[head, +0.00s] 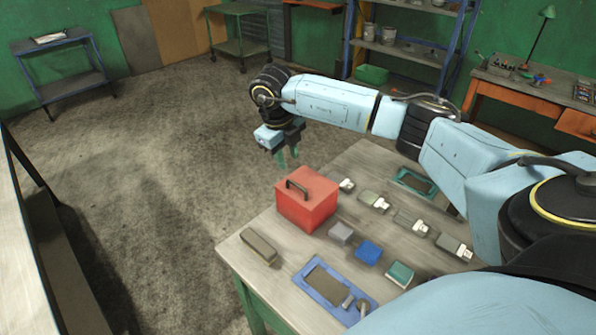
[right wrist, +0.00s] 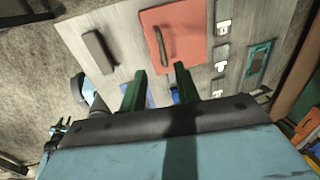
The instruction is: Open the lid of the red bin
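My right gripper (head: 287,158) points down in the air, above and behind the bin in the head view. Its two green fingers (right wrist: 157,78) are apart, with nothing held between them. They look clear of the handle. My left gripper is not in view.
The workbench (head: 250,285) also holds a brown block (head: 259,246), a grey block (head: 340,233), a blue block (head: 369,252), a green-topped block (head: 400,273), a blue tray (head: 318,298) and several small grey items right of the bin. The floor left of the bench is clear.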

